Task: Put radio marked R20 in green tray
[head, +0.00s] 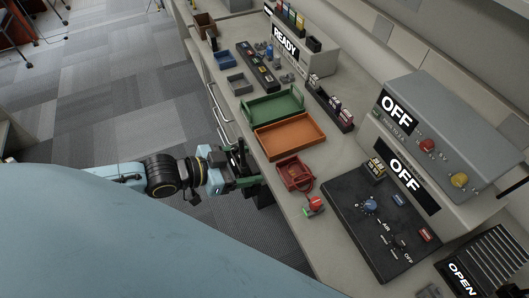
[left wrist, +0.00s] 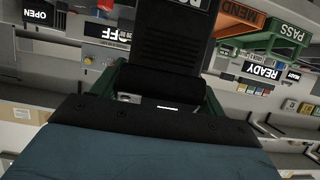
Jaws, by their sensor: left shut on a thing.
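My left gripper (head: 245,172) is at the counter's front edge, left of the orange tray and the red tray. It is shut on a black radio (left wrist: 172,45), which fills the top middle of the left wrist view between the green fingers. A white label on the radio is cut off at the top, so I cannot read its mark. The green tray (head: 272,106) lies on the counter beyond the orange tray and looks empty. Its front, marked PASS, shows in the left wrist view (left wrist: 289,30). My right gripper is not in view.
The empty orange tray (head: 290,136) adjoins the green tray, on the near side. A small red tray (head: 295,172), a red-knobbed device (head: 314,205) and a black panel (head: 375,225) are nearer. A rack of small items (head: 330,108) stands behind the trays.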

